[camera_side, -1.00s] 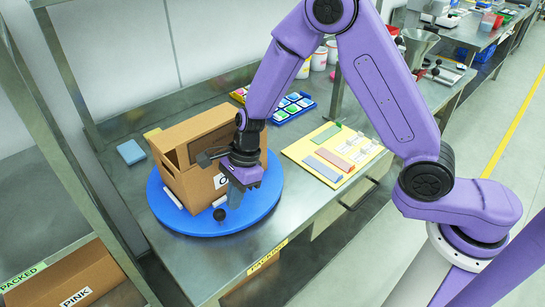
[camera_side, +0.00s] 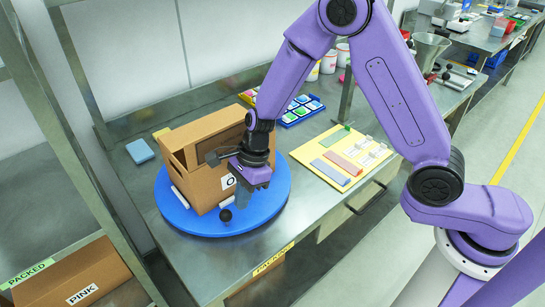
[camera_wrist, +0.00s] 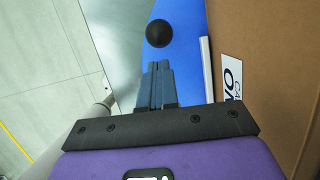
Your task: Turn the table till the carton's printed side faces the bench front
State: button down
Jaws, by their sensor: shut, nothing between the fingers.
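The brown carton (camera_side: 203,180) stands on the round blue turntable (camera_side: 270,212), between white strips on its top. Its white printed label (camera_side: 228,182) shows on the side toward the lower right, partly hidden by my gripper. The label also shows at the right of the wrist view (camera_wrist: 232,78), cut off. A black ball knob (camera_side: 225,215) stands near the table's rim. My gripper (camera_side: 256,185) is shut and empty, above the table beside the printed side. In the wrist view its fingertips (camera_wrist: 157,66) point toward the knob (camera_wrist: 159,33), with a gap showing between them.
The bench's front edge carries a yellow label (camera_side: 272,260). A yellow board with coloured strips (camera_side: 340,160) lies right of the turntable, a blue tray (camera_side: 302,110) behind. A blue block (camera_side: 140,151) lies at the left. A shelf post (camera_side: 85,150) rises at the left.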

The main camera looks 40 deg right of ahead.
jog(key=d, duration=0.3)
jog(key=shift+s+r, duration=0.3)
jog(key=shift+s, duration=0.05)
jog(key=s+d+r+n, duration=0.4)
jog(key=s+r+n, duration=0.2)
jog(key=r+n, duration=0.45)
jog(key=s+d+r+n+h, duration=0.1)
jog(key=s+d+n, duration=0.5)
jog(key=s+n, duration=0.3)
jog(key=s+d+r+n+h, duration=0.2)
jog(key=s+d+n, duration=0.4)
jog(key=s+n, duration=0.4)
jog(key=shift+d+r+n, duration=0.3)
jog(key=shift+d+n, duration=0.05)
jog(key=shift+n, duration=0.5)
jog(key=shift+s, duration=0.1)
